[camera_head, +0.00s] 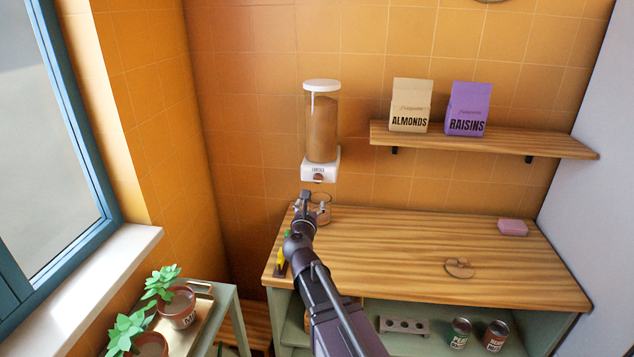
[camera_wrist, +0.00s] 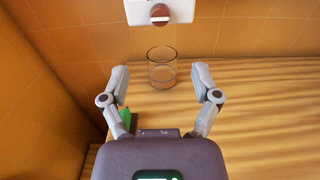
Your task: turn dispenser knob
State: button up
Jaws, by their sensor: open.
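The dispenser (camera_head: 322,130) is on the orange tiled wall, with a clear body of brown contents, a white lid and a white base. Its round reddish-brown knob (camera_head: 318,178) is on the front of the base. The knob also shows at the top of the wrist view (camera_wrist: 159,14), with a pale bar across it. My gripper (camera_head: 304,197) is just below and left of the knob in the head view, apart from it. In the wrist view the two fingers (camera_wrist: 161,80) are spread wide with nothing between them touching.
A clear glass (camera_wrist: 161,68) stands on the wooden counter (camera_head: 400,245) below the dispenser. A shelf (camera_head: 500,141) at right holds an almonds bag (camera_head: 411,105) and a raisins bag (camera_head: 467,109). A pink block (camera_head: 512,227) lies at the counter's right. Potted plants (camera_head: 177,305) stand lower left.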

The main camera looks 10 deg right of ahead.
aim_at(317, 181)
jog(key=shift+w, duration=0.1)
jog(key=x, duration=1.3)
jog(key=shift+w+d+f, duration=0.1)
jog(key=shift+w+d, duration=0.05)
jog(key=shift+w, duration=0.15)
grip_shut()
